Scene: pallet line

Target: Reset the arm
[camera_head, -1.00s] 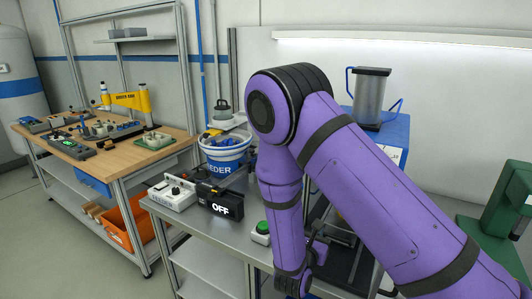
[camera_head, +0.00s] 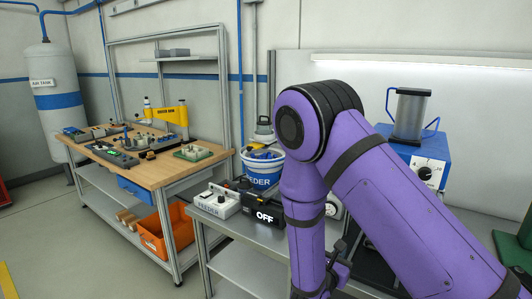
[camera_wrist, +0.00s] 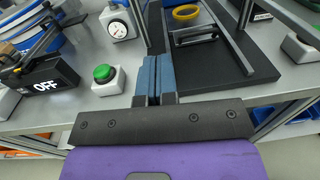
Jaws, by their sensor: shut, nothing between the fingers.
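My gripper (camera_wrist: 155,82) shows in the wrist view with its two blue fingers pressed together and nothing between them. It is above the front part of the grey bench, between a green push button on a white box (camera_wrist: 105,75) and a black base plate (camera_wrist: 215,70). In the head view my purple arm is bent at the elbow, with its forearm hanging down in front of the bench. A dark part of my gripper (camera_head: 338,272) shows at the lower edge there, partly hidden by the forearm.
A black box reading OFF (camera_head: 262,215), a white feeder control (camera_head: 216,201) and a feeder bucket (camera_head: 262,172) stand left of my arm. A blue machine (camera_head: 430,160) stands behind it. A wooden workbench (camera_head: 160,172) is further left. A dial gauge (camera_wrist: 118,23) stands near my fingers.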

